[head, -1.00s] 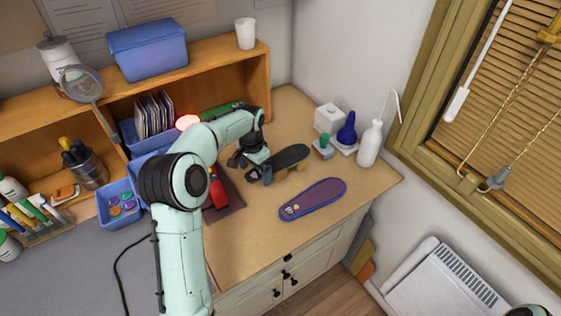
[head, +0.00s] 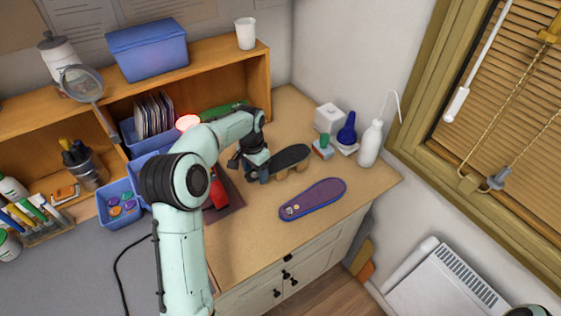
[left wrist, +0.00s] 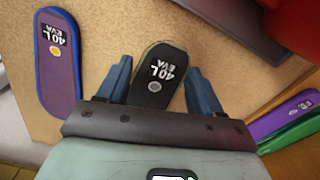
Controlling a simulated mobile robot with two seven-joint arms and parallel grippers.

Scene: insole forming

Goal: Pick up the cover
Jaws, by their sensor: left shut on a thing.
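A black sole-shaped piece (head: 290,157) marked "40 L EVA", which I take as the cover, is at the middle of the wooden desk. Tan parts show under its near edge. My left gripper (head: 260,171) is shut on its near-left end. In the left wrist view the black piece (left wrist: 161,76) lies between the two blue fingers of the left gripper (left wrist: 158,88). Whether it is clear of what is beneath it, I cannot tell. A purple sole with a blue rim (head: 313,199) lies apart, nearer the desk's front edge. My right gripper is not in view.
A white bottle with a bent spout (head: 370,144), a blue bulb (head: 347,131) and a white box (head: 328,117) stand at the back right. A red object (head: 217,190) is close left of the gripper. Shelving (head: 237,86) stands behind.

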